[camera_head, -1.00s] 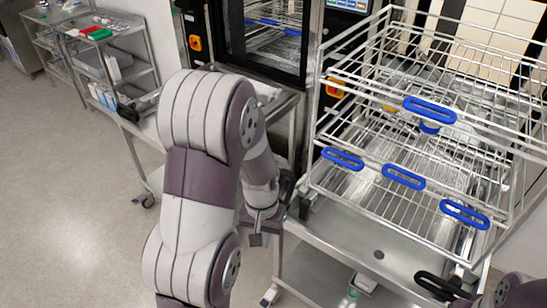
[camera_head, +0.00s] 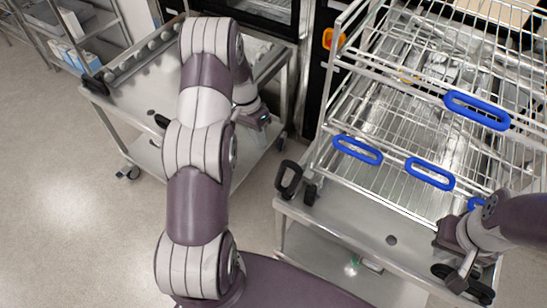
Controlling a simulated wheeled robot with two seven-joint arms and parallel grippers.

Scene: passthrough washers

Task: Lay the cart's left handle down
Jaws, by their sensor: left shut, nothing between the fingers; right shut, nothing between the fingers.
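My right gripper (camera_head: 464,274) is shut at the cart's right front corner, close over the black right handle (camera_head: 479,293), which looks laid low. I cannot tell whether they touch.
Wire racks with blue handles (camera_head: 430,174) stand on the cart. A second steel trolley (camera_head: 130,105) is at the left, under my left arm. The washer (camera_head: 268,12) is behind. Bare floor (camera_head: 75,200) lies at the left front.

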